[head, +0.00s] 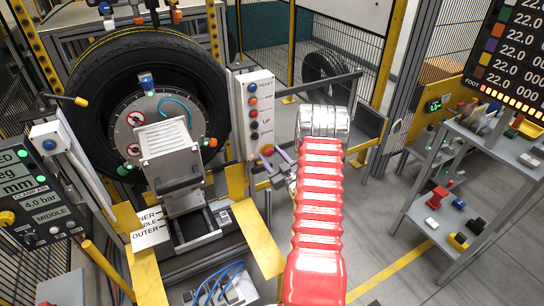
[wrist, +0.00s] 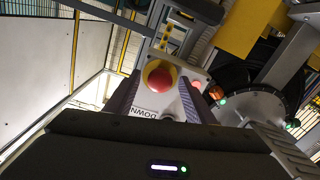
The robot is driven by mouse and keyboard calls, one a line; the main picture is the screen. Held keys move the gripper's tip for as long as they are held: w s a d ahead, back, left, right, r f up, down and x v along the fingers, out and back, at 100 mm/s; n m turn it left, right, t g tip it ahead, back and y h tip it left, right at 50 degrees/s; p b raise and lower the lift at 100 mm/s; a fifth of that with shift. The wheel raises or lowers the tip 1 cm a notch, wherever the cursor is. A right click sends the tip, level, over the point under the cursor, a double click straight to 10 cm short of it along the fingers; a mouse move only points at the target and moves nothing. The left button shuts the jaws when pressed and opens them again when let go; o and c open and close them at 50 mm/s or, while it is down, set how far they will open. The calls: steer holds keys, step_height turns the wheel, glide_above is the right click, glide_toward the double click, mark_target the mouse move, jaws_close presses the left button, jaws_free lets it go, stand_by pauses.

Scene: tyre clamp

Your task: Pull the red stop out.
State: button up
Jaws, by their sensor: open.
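The red stop (head: 267,150) is a round red button at the bottom of the white button panel (head: 254,92). In the wrist view the red stop (wrist: 161,80) sits in a yellow ring, above the word DOWN, which appears upside down. My gripper (head: 277,163) is just in front of the panel's lower end. In the wrist view my gripper (wrist: 158,90) is open, its two grey fingers on either side of the stop in the picture. I cannot tell whether they touch it. Nothing shows held.
The tyre (head: 82,70) on its clamp stands left of the panel. Other coloured buttons line the panel above the stop. A yellow post stands close behind the panel. A grey shelf (head: 420,215) with small parts is at the right, with open floor before it.

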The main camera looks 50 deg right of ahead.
steer(key=shift+c, duration=0.3)
jaws_close()
stand_by(0.4)
